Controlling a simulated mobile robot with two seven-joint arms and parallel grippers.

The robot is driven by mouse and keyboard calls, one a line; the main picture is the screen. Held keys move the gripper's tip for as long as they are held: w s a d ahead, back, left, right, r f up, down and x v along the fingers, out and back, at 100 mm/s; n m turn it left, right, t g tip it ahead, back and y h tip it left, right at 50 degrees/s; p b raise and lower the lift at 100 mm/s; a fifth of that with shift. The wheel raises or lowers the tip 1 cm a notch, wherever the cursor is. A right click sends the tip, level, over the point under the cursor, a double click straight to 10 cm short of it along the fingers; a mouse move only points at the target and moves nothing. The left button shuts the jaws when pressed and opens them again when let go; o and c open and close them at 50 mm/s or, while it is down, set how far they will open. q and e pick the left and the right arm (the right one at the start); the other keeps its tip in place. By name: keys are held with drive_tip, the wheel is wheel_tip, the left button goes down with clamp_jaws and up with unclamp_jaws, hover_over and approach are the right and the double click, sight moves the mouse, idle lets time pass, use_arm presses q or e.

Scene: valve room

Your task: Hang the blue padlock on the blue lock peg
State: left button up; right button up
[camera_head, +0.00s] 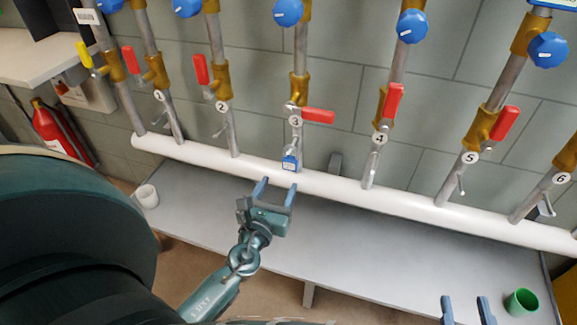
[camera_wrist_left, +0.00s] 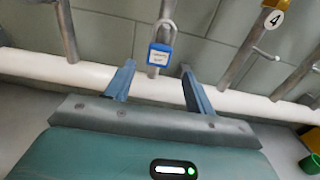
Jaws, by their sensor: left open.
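The blue padlock (camera_head: 290,163) hangs upright on the pipe marked 3, just below the number tag, with its metal shackle up. In the left wrist view, the padlock (camera_wrist_left: 161,53) shows a white label and its shackle at the peg, whose colour I cannot tell. My left gripper (camera_head: 275,189) is open and empty, just below and in front of the padlock. Its fingers (camera_wrist_left: 155,80) are apart and do not touch the padlock. My right gripper (camera_head: 467,309) is at the bottom right edge, its two fingers apart, far from the padlock.
A white horizontal pipe (camera_head: 400,201) runs behind a grey bench (camera_head: 350,235). Similar pegs are on the other numbered pipes. The red handle (camera_head: 317,116) on pipe 3 lies crosswise. A white cup (camera_head: 147,196) and green cup (camera_head: 521,302) stand on the bench. A red extinguisher (camera_head: 55,130) is left.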

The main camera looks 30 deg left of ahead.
sight(291, 157)
use_arm(q)
drive_tip(key=shift+x, duration=5.35)
drive_tip(key=c, duration=0.9)
drive_tip(key=shift+c, duration=0.2)
drive_tip(key=shift+r, duration=0.2)
drive_tip(key=shift+r+p, duration=0.5)
drive_tip(key=shift+p, duration=0.2)
drive_tip(key=shift+s, duration=0.1)
